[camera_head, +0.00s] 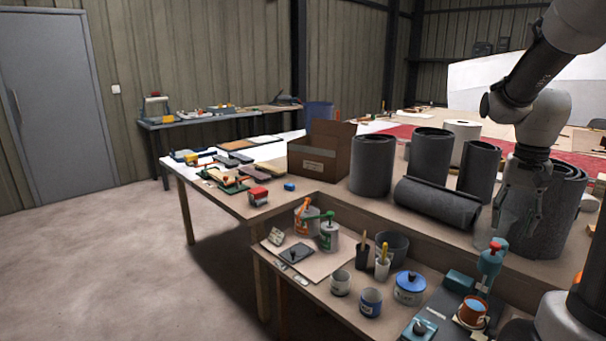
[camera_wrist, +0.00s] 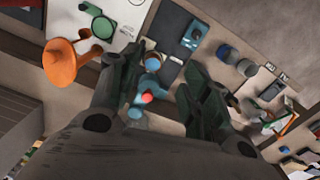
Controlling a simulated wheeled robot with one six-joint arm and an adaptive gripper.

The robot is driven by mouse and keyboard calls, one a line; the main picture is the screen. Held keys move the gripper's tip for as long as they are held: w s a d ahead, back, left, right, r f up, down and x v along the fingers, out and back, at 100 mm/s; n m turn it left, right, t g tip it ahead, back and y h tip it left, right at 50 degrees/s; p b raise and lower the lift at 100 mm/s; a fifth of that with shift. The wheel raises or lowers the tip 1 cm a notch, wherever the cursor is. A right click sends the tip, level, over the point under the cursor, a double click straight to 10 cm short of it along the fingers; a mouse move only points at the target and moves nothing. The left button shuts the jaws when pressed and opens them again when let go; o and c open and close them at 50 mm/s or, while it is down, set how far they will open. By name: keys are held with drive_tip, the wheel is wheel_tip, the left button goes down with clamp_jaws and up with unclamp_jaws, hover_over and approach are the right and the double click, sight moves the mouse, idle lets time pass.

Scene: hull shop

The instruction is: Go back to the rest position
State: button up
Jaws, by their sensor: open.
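My gripper (camera_head: 508,222) points down over the right part of the low bench in the head view, in front of the dark grey rolls. In the wrist view its two dark fingers (camera_wrist: 162,82) are spread apart, and I see nothing held between them. A blue tool with a red knob (camera_head: 490,262) stands just below the gripper. The blue tool with its red knob (camera_wrist: 148,97) shows between the fingers in the wrist view. I cannot tell exactly how much space separates the fingers from it.
Several dark grey rolls (camera_head: 372,165) and an open cardboard box (camera_head: 319,155) stand on the table. The low bench holds a blue-lidded pot (camera_head: 410,287), an orange pot (camera_head: 472,311), and cans. An orange cone-like thing (camera_wrist: 62,64) shows in the wrist view. Open floor (camera_head: 110,265) lies left.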

drive_tip(key=s+a+r+n+t, duration=0.2)
drive_tip(key=s+a+r+n, duration=0.1)
drive_tip(key=s+a, duration=0.3)
drive_tip(key=s+a+r+n+t, duration=0.2)
drive_tip(key=s+a+r+n, duration=0.1)
drive_tip(key=s+a, duration=0.3)
drive_tip(key=shift+s+r+n+t, duration=0.15)
drive_tip(key=shift+s+n+t, duration=0.15)
drive_tip(key=shift+s+n, duration=0.55)
drive_tip(key=shift+s, duration=0.15)
